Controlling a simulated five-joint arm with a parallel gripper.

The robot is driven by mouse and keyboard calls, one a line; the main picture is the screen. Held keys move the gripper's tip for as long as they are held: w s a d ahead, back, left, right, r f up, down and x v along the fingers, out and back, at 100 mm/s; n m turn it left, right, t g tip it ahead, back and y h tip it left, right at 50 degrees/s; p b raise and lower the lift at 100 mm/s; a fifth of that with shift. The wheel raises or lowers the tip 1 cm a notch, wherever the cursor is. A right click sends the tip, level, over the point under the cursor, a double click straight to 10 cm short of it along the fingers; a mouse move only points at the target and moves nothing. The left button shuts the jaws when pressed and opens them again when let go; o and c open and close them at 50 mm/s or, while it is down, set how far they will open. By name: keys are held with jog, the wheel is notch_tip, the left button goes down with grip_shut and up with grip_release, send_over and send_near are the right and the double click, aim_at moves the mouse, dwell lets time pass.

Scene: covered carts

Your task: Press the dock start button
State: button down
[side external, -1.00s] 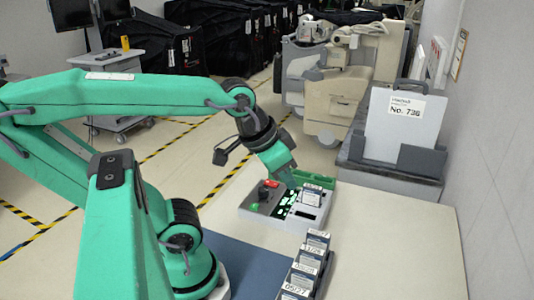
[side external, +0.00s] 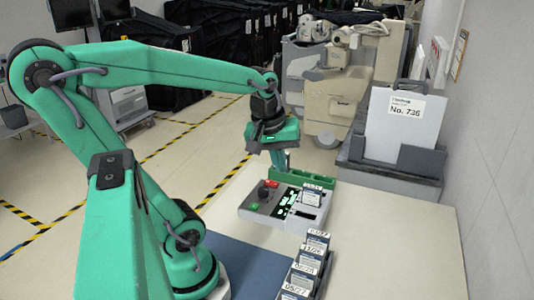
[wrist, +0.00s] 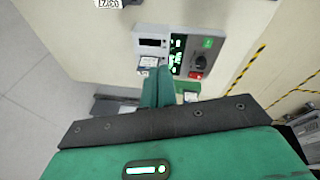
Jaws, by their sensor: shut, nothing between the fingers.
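The dock (side external: 285,222) is a grey box on the pale table; it also shows in the wrist view (wrist: 152,30). Its green button (side external: 254,206) is at the near left corner, and appears in the wrist view (wrist: 208,42) right of the lit green panel (wrist: 177,45). A black knob (wrist: 200,62) and a red control (wrist: 196,75) lie beside it. A labelled cassette (side external: 312,195) stands in a dock slot. My gripper (side external: 280,168) is shut and empty, pointing down above the dock's far side, apart from the green button. Its fingers (wrist: 160,70) hide part of the dock.
A green holder (side external: 318,180) stands behind the dock. A rack of labelled cassettes (side external: 305,265) stands at the table's front, beside a blue mat (side external: 240,262). A grey bin with a "No. 736" board (side external: 403,120) is behind. The table's right side is clear.

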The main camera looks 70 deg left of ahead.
aim_at(254, 205)
jog(key=s+a+f+n+g, duration=0.1)
jog(key=a+f+n, duration=0.1)
jog(key=a+n, duration=0.4)
jog(key=s+a+f+n+g+h, duration=0.1)
jog(key=a+f+n+g, duration=0.1)
jog(key=a+n, duration=0.4)
jog(key=shift+s+f+n, duration=0.15)
jog(key=shift+n, duration=1.35)
jog(key=shift+f, duration=0.1)
notch_tip(254, 205, down, 14)
jog(key=shift+r, duration=0.1)
